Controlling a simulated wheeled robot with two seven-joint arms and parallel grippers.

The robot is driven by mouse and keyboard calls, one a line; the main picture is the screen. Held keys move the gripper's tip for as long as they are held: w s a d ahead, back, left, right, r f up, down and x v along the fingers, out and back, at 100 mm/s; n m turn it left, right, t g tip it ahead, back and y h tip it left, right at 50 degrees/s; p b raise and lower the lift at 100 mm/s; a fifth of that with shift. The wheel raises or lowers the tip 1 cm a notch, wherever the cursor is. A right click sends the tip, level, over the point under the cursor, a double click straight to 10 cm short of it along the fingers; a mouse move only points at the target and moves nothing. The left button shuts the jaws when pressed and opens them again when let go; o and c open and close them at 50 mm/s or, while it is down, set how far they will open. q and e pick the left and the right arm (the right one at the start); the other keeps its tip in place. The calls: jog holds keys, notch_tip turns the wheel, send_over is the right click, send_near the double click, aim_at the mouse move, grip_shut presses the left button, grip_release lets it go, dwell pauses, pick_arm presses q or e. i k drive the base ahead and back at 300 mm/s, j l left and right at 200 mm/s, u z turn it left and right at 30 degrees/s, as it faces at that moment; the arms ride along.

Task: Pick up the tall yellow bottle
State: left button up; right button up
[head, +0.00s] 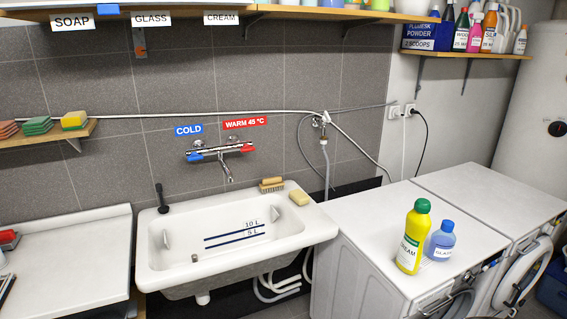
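The tall yellow bottle (411,243) has a green cap and a white label reading CREAM. It stands upright on the white top of the left washing machine (377,222), near the front edge. A shorter blue bottle (441,242) with a label starting GLASS stands close at its right, slightly behind. The yellow bottle covers part of that blue bottle's left side. Neither of my grippers shows in the head view.
A second white machine (492,194) stands to the right. A white sink (225,239) is left of the machines, with a brush (271,185) and sponge (299,198) on its rim. A shelf (470,53) with several bottles hangs above. The machine top behind the bottles is clear.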

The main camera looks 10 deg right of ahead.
aim_at(417, 228)
jog(key=z, duration=1.2)
jog(key=i+j+z, duration=0.15)
jog(key=z, duration=0.15)
